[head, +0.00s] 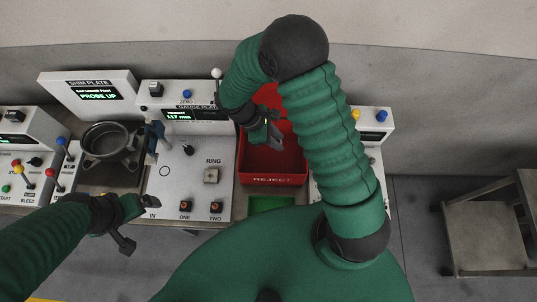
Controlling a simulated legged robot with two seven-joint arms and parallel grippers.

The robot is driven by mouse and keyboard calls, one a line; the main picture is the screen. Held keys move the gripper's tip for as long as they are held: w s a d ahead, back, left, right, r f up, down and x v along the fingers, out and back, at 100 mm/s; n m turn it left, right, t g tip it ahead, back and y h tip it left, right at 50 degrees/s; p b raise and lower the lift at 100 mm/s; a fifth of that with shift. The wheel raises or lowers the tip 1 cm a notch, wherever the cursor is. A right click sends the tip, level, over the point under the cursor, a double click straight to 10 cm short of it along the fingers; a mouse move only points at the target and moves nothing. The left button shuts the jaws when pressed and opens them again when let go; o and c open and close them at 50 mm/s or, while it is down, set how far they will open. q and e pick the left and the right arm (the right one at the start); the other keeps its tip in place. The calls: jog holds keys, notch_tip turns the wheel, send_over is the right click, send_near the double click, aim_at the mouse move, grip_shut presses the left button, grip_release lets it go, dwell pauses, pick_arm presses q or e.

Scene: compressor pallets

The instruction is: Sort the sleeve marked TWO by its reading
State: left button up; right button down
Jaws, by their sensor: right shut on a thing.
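My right gripper (268,134) is over the red REJECT bin (273,180), with its fingers pointing down. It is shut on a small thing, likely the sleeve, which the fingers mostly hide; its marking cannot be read. The gauge plate (180,195) has a HEIGHT display (178,115) with green text, seemingly 117 mm, though it is small. Dark square seats with orange centres stand above the labels ONE (185,207) and TWO (216,207); I cannot tell whether either holds a sleeve. My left gripper (138,222) is open and empty in front of the plate's left edge.
A green bin (270,204) is in front of the red bin, partly covered by my body. A dark round pot (106,141) and levers stand at left. A grey cart (485,230) is at right.

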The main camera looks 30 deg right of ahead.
jog(key=shift+s+f, duration=0.3)
jog(key=shift+f, duration=0.05)
jog(key=shift+s+d+r, duration=0.1)
jog(key=shift+s+r, duration=0.05)
jog(key=shift+s, duration=0.15)
jog(key=c, duration=1.6)
grip_release()
jog(key=shift+w, duration=0.1)
jog(key=o, duration=0.5)
jog(key=shift+w+a, duration=0.25)
jog(key=shift+w, duration=0.05)
pick_arm(q)
jog(key=shift+s+a+f, duration=0.15)
jog(key=shift+s+f, duration=0.15)
jog(key=shift+s, duration=0.1)
jog(key=shift+s, duration=0.15)
pick_arm(e)
jog(key=shift+s, duration=0.15)
pick_arm(q)
jog(key=shift+b+x, duration=0.8)
jog(key=shift+b, duration=0.05)
pick_arm(e)
jog(key=v, duration=1.6)
jog(key=shift+a+r, duration=0.25)
jog(key=shift+r, duration=0.05)
